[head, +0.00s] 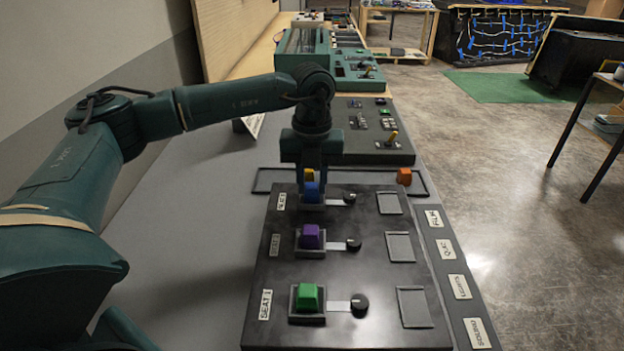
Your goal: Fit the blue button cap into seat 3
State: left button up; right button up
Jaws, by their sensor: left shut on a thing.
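The blue button cap (312,193) is in the head view, at the far seat of the dark console panel (375,275). My left gripper (311,180) points down and is shut on the cap. The cap is over or in seat 3 (312,208); I cannot tell whether it is fully down. The gripper hides the cap's upper part and the seat's back. A purple cap (310,236) sits in the middle seat, and a green cap (307,297) sits in the near seat, labelled seat 1. My right gripper is not in view.
A yellow-orange patch (309,174) shows between the fingers, partly hidden. An orange cap (404,177) lies in a shallow dark-rimmed tray (426,187) behind the panel. Black knobs (353,243) stand right of the seats. More consoles (365,80) stand further back.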

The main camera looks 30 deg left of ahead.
pick_arm(q)
jog(key=o, duration=1)
notch_tip(320, 180, up, 13)
jog(key=shift+r+b, duration=0.1)
jog(key=shift+b, duration=0.3)
